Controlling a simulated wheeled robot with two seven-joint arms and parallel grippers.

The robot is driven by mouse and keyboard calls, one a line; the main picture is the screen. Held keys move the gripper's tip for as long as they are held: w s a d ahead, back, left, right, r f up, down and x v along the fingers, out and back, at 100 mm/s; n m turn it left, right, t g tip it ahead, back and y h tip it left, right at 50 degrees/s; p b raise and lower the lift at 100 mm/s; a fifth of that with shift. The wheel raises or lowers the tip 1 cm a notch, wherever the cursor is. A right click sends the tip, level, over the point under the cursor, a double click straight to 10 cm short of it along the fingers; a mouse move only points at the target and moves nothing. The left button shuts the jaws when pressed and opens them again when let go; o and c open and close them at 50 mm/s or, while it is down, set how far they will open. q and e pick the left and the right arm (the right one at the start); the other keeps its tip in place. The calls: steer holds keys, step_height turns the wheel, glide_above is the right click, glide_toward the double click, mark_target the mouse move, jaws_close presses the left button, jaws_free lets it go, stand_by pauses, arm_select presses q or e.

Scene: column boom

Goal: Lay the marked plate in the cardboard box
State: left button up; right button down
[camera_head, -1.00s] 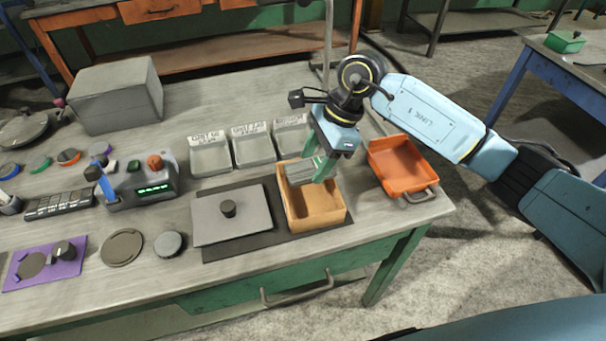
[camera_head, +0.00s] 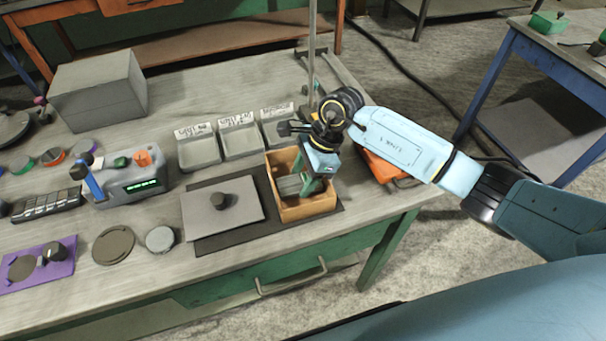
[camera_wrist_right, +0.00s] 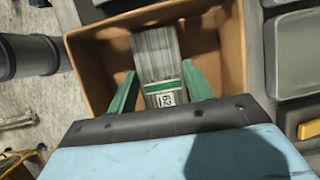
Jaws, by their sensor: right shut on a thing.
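The marked plate (camera_wrist_right: 155,55) is a grey slab with a green stripe and a white label in the right wrist view. My right gripper (camera_wrist_right: 160,88) is shut on it, with a green finger on each side. The cardboard box (camera_head: 307,208) is brown, open at the top, and stands on the bench. In the head view the plate (camera_head: 289,185) is inside the box opening, below the rim. My right gripper (camera_head: 305,184) reaches down into the box. Whether the plate touches the box floor cannot be told. My left gripper is not in view.
A grey lid with a black knob (camera_head: 240,214) lies on a dark mat left of the box. Labelled trays (camera_head: 240,140) stand behind it. An orange tray (camera_head: 380,168) is right of the box, partly hidden by my right arm.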

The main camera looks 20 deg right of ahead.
steer(key=shift+r, duration=0.15)
steer(key=c, duration=0.6)
jaws_free()
steer(key=shift+f, duration=0.2)
steer(key=shift+r, duration=0.25)
steer(key=v, duration=1.1)
steer(key=shift+d+r, duration=0.25)
steer(key=shift+r, duration=0.1)
